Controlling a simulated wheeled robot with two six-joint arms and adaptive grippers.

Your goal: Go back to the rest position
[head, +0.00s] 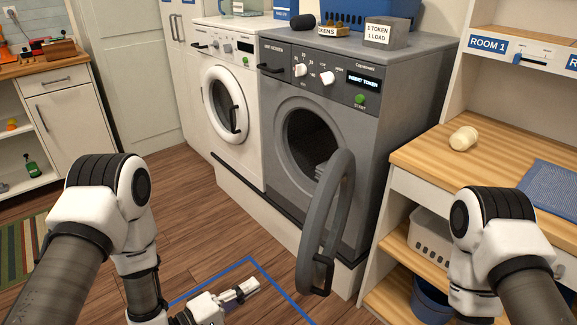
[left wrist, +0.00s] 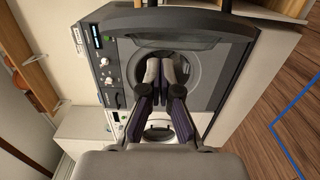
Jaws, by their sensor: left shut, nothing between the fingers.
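My left gripper (head: 245,289) is low in the head view, above the wooden floor and in front of the grey washing machine (head: 343,138). Its fingers are together with nothing between them. In the left wrist view its fingertips (left wrist: 163,70) point toward the grey machine's front and touch nothing that I can see. My left arm comes in from the left with its elbow raised. My right arm shows at the lower right, but its gripper is out of the picture.
The grey machine's round door (head: 329,225) stands open toward me, right of my left gripper. Something grey lies inside the drum. A white washer (head: 228,98) stands beside it. A wooden counter (head: 460,165) with shelves is close on the right. Blue tape (head: 250,260) marks the floor.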

